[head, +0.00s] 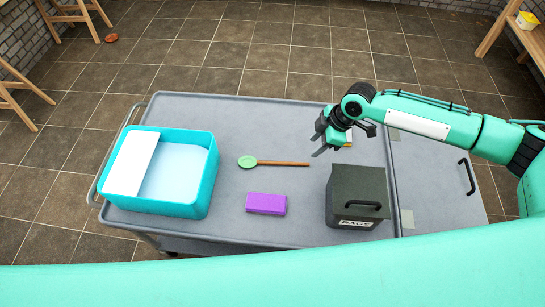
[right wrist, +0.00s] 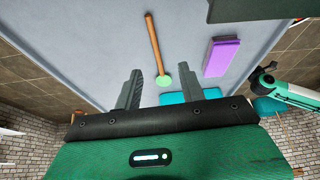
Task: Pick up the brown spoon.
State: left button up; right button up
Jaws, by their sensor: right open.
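The spoon (head: 284,163) has a brown handle and a pale green bowl. It lies flat on the grey cart top, bowl to the left, in the head view. My right gripper (head: 318,138) is open and empty, above the cart near the handle end. In the right wrist view the spoon (right wrist: 154,42) lies beyond my open fingers (right wrist: 163,88), its bowl between them in the picture and its handle pointing up and away. The end of my left arm (right wrist: 268,80) shows small at the right of that view; its jaws are unclear.
A purple block (head: 266,204) lies in front of the spoon. A dark lidded box marked RAGS (head: 358,190) stands close to the right of the handle. A turquoise tub (head: 211,178) with a white panel is at the left. The cart top (head: 250,120) behind the spoon is clear.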

send_near(294, 162)
jog(key=f, duration=0.3)
jog(key=shift+s+a, duration=0.2)
jog(key=shift+a, duration=0.1)
jog(key=shift+w+a+x, duration=0.1)
jog(key=shift+a+x, duration=0.05)
jog(key=shift+x, duration=1.15)
jog(key=shift+w+a+x, duration=0.1)
jog(key=shift+x, duration=1.25)
jog(key=shift+r, duration=0.2)
grip_shut()
